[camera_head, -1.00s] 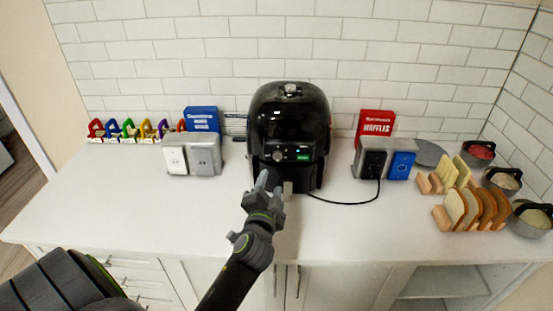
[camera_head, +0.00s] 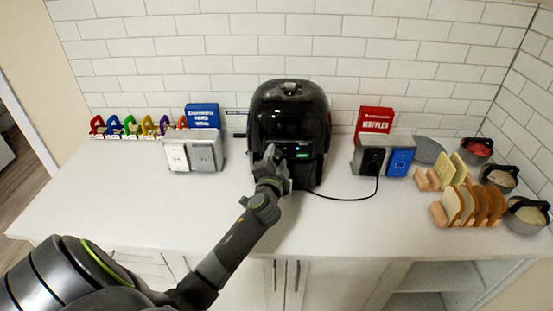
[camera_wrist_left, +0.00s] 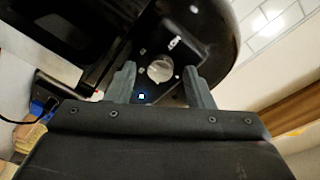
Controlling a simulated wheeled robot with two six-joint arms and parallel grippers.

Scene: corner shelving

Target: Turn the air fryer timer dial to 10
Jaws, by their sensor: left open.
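The black air fryer (camera_head: 290,112) stands upright on the white counter against the tiled wall. In the left wrist view its round pale timer dial (camera_wrist_left: 160,69) shows on the dark front panel, with small white marks around it. My left gripper (camera_head: 270,154) is at the air fryer's front, and its hand hides the dial in the head view. In the left wrist view the two fingers of the left gripper (camera_wrist_left: 160,85) are apart, one on either side of the dial; I cannot tell whether they touch it. My right gripper is not in view.
A power cord (camera_head: 345,200) runs from the air fryer to a socket box (camera_head: 373,158) on the right. Another socket box (camera_head: 193,150) stands left. Bread racks (camera_head: 468,207) and bowls (camera_head: 527,214) sit far right. The counter's front left (camera_head: 120,195) is clear.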

